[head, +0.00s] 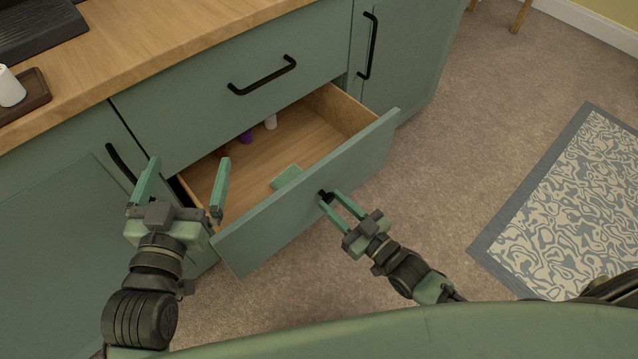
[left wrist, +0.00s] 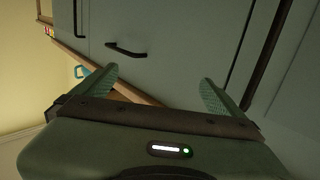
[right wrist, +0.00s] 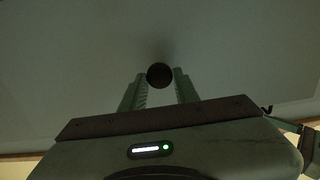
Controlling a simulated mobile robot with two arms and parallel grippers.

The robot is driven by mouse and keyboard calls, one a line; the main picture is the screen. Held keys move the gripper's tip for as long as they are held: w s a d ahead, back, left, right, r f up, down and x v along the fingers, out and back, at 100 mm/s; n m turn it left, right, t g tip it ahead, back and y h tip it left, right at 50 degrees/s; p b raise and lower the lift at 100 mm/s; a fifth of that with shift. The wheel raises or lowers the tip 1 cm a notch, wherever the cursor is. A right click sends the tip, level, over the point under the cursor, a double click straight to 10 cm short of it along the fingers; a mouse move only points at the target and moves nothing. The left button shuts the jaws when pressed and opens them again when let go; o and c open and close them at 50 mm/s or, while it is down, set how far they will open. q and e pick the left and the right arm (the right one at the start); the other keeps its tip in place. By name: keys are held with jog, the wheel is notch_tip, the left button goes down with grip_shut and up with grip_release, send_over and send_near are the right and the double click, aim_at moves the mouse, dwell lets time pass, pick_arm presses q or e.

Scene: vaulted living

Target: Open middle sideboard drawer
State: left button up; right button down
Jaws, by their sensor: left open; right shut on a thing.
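The middle drawer's green front (head: 300,205) stands pulled well out from the sideboard (head: 230,90), and its wooden inside shows in the head view. My right gripper (head: 339,197) is shut on the drawer's black handle (head: 326,195). In the right wrist view the dark round end of the handle (right wrist: 159,75) sits between the fingers. Most of the handle is hidden. My left gripper (head: 190,165) is open and empty, near the drawer's left side. In the left wrist view its fingers (left wrist: 158,78) are apart with nothing between them.
Cabinet doors flank both. Carpet and a patterned rug (head: 570,200) lie clear at right.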

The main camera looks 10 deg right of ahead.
jog(key=p+v, duration=0.1)
jog(key=v, duration=0.2)
jog(key=shift+s+d+r, duration=0.1)
jog(key=shift+s, duration=0.1)
pick_arm(q)
jog(key=s+a+f+g+y, duration=0.1)
jog(key=s+a+f+g, duration=0.1)
jog(key=f, duration=0.4)
jog(key=s+a+f+g+y+p, duration=0.1)
jog(key=s+f+g, duration=0.4)
jog(key=f+g, duration=0.1)
jog(key=shift+a, duration=0.35)
pick_arm(e)
jog(key=shift+v, duration=2.3)
pick_arm(q)
jog(key=shift+s+f, duration=0.1)
pick_arm(e)
jog(key=c, duration=1.1)
grip_release()
jog(key=shift+o, duration=0.2)
jog(key=shift+s, duration=0.1)
